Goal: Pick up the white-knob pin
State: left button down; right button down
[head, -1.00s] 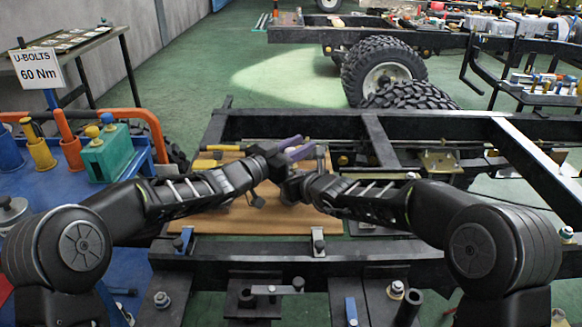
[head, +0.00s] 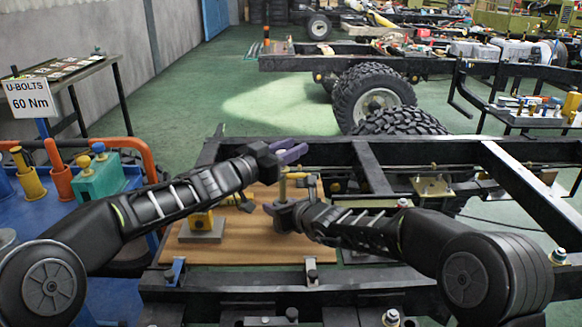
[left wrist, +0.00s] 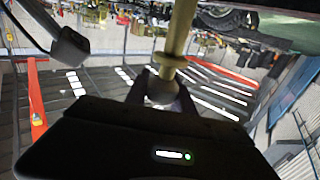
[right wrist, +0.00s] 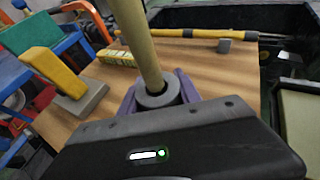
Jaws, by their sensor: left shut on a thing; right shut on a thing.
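A brass-coloured pin (head: 283,185) stands roughly upright between my two grippers in the head view. Its pale, whitish round knob (left wrist: 161,91) shows between the fingers of my left gripper in the left wrist view, with a collar on the rod beyond it. My left gripper (head: 293,153) is above and shut on the knob end. My right gripper (head: 279,209), with purple fingers, is below. In the right wrist view it is shut around a grey ring (right wrist: 159,95) at the rod's other end. The knob is hidden in the head view.
A wooden board (head: 250,252) lies below the grippers.

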pick_arm(q)
notch_tip(320, 180, up, 3)
dwell(0.6)
pick_arm(e)
jog(key=c, duration=0.8)
grip_release()
jog(key=shift+o, duration=0.2)
jog(key=v, duration=1.2)
pick_arm(q)
jog(key=shift+f, duration=0.1)
pick_arm(e)
jog(key=shift+f, duration=0.1)
